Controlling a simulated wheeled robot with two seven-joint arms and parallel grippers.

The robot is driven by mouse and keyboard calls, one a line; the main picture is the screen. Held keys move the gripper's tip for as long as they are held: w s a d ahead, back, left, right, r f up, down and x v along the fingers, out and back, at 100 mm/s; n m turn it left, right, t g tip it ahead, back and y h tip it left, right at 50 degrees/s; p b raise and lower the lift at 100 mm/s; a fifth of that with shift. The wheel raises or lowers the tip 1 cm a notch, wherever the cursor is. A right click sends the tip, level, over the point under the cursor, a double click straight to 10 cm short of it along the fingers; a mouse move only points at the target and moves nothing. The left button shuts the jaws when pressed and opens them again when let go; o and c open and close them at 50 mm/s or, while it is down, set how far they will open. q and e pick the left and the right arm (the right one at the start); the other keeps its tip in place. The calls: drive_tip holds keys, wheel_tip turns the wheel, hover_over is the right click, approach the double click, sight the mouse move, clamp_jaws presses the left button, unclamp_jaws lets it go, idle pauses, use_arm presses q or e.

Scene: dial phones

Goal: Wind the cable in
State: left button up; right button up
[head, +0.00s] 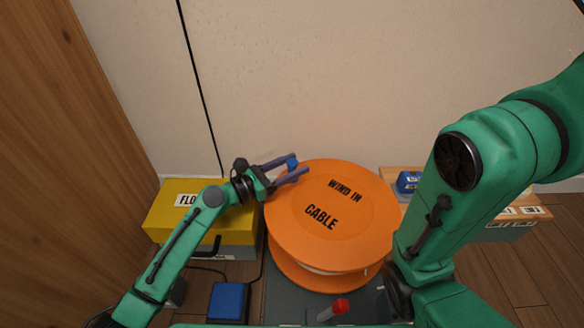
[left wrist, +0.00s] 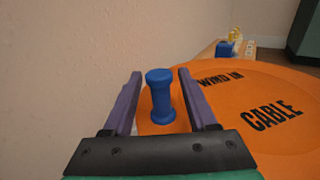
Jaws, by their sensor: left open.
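A large orange cable drum (head: 330,225) lies flat on a dark grey base and is lettered "WIND IN CABLE". It also fills the right of the left wrist view (left wrist: 245,95). A blue upright crank knob (left wrist: 160,98) stands at the drum's edge; in the head view it shows small at the far left rim (head: 292,162). My left gripper (head: 298,167) is open with its purple fingers on either side of the knob. In the left wrist view the gripper (left wrist: 160,75) shows a gap between each finger and the knob. My right gripper is not visible.
A yellow box (head: 175,205) stands left of the drum, partly behind my left arm. A blue block (head: 228,302) and a red handle (head: 334,309) are in front. A wooden-topped box with a blue item (head: 407,181) is at right. A black cord (head: 200,85) hangs along the wall.

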use_arm(q)
clamp_jaws()
idle(1.4)
